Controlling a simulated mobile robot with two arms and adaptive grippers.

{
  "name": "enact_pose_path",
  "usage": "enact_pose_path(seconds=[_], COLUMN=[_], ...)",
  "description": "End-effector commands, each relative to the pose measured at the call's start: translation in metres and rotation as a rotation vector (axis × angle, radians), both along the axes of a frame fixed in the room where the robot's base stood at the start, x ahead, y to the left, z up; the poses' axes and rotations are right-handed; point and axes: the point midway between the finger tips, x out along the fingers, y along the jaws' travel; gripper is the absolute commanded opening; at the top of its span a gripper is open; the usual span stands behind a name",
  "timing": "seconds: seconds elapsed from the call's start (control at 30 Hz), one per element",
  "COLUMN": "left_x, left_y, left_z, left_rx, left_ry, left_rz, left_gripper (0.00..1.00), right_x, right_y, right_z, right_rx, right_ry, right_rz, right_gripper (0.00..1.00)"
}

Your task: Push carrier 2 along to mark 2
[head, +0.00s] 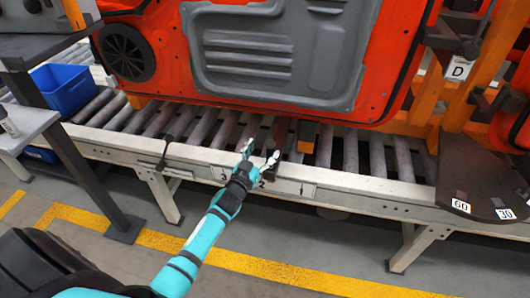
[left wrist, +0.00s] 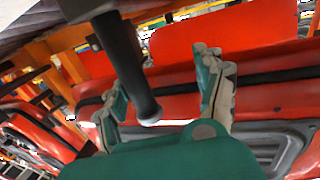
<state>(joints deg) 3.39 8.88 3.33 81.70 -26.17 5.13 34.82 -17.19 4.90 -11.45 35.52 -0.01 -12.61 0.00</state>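A red door panel (head: 340,70) with a grey inner plate stands over the roller conveyor (head: 345,188). Orange carrier parts (head: 308,138) show beneath it; no carrier number is readable, so I cannot tell which carrier is number 2. My right gripper is out of view.
A blue bin (head: 62,88) sits at the left. An orange post with a "D" label (head: 459,68) stands at the right. A dark plate marked 60 and 30 (head: 470,190) juts over the front rail. A yellow floor line (head: 270,268) runs along open floor.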

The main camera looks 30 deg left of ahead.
Motion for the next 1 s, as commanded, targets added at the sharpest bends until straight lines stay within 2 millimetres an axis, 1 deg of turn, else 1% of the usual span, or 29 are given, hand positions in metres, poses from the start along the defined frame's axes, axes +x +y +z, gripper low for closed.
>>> enact_pose_path(seconds=[0.03, 0.37, 0.6, 0.73, 0.87, 1.0], left_x=[-0.001, 0.000, 0.000, -0.002, -0.017, -0.045], left_y=[0.013, 0.013, 0.010, 0.009, 0.008, 0.008], left_z=[-0.001, 0.001, 0.002, 0.002, 0.001, 0.000], left_rx=[0.006, 0.006, 0.004, 0.003, 0.004, 0.003], left_ry=[0.008, 0.003, 0.000, 0.000, 0.001, 0.002], left_rz=[0.022, 0.021, 0.017, 0.015, 0.014, 0.016], left_gripper=[0.47, 0.47, 0.47, 0.47, 0.47, 0.47], right_x=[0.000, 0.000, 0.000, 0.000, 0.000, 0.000], right_y=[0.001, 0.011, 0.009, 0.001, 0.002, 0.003], right_z=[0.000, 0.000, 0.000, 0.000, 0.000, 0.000], right_rx=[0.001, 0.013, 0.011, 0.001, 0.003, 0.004], right_ry=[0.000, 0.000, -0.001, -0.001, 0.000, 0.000], right_rz=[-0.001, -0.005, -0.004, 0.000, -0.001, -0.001], right_gripper=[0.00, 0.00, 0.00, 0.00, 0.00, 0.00])
